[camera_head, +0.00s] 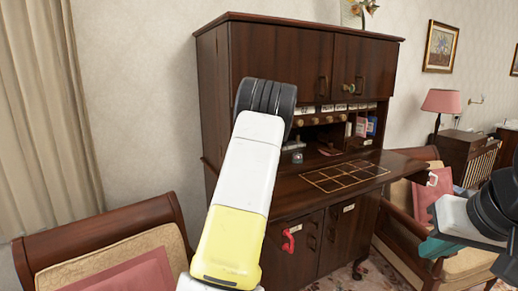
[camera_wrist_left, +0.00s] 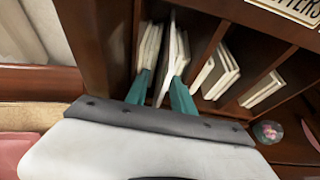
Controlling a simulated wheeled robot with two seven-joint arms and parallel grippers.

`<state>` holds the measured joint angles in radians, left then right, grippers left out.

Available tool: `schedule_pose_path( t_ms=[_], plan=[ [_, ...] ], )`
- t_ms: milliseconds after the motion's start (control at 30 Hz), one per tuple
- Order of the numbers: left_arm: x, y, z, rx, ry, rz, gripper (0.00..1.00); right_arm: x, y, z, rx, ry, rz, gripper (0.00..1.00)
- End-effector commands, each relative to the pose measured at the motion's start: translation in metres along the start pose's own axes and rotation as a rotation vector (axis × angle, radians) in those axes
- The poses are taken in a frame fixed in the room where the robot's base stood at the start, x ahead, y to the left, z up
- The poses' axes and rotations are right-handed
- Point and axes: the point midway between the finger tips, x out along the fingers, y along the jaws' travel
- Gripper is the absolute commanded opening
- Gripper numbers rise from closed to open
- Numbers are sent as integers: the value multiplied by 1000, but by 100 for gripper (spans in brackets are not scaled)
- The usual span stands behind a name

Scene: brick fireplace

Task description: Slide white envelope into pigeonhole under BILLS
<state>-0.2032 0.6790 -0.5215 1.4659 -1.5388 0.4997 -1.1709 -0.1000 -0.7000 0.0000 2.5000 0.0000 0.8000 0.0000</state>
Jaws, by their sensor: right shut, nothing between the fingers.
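My left gripper (camera_wrist_left: 161,88) has its teal fingers apart at the mouth of the leftmost pigeonhole in the left wrist view. A thin white envelope (camera_wrist_left: 166,62) stands on edge between the fingers, with gaps beside it, and reaches into that pigeonhole. Other pale envelopes (camera_wrist_left: 149,45) stand there at its left. In the head view my left arm hides the left gripper and the left pigeonholes. Small labels (camera_head: 327,108) run above the pigeonholes; I cannot read BILLS on any. My right gripper (camera_head: 438,247) is shut and empty at the right.
The wooden desk (camera_head: 290,195) has its writing flap out, with a gridded panel. More envelopes (camera_wrist_left: 222,72) fill the neighbouring pigeonhole. A round glass object (camera_wrist_left: 268,131) sits at the lower right. Chairs stand at both sides (camera_head: 100,250).

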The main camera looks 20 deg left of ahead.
Motion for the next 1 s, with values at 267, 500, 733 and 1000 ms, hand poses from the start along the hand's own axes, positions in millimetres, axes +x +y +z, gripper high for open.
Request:
schedule_pose_path(
  t_ms=[267, 500, 733, 1000],
  plan=[
    [-26, -1, 0, -2, 0, -3, 30, 0, 0, 0, 0, 0, 0, 0],
    [-65, -1, 0, -1, 0, -2, 30, 0, 0, 0, 0, 0, 0, 0],
    [-78, 0, 0, 0, 0, 0, 30, 0, 0, 0, 0, 0, 0, 0],
    [-78, 0, 0, 0, 0, 0, 30, 0, 0, 0, 0, 0, 0, 0]
  ],
)
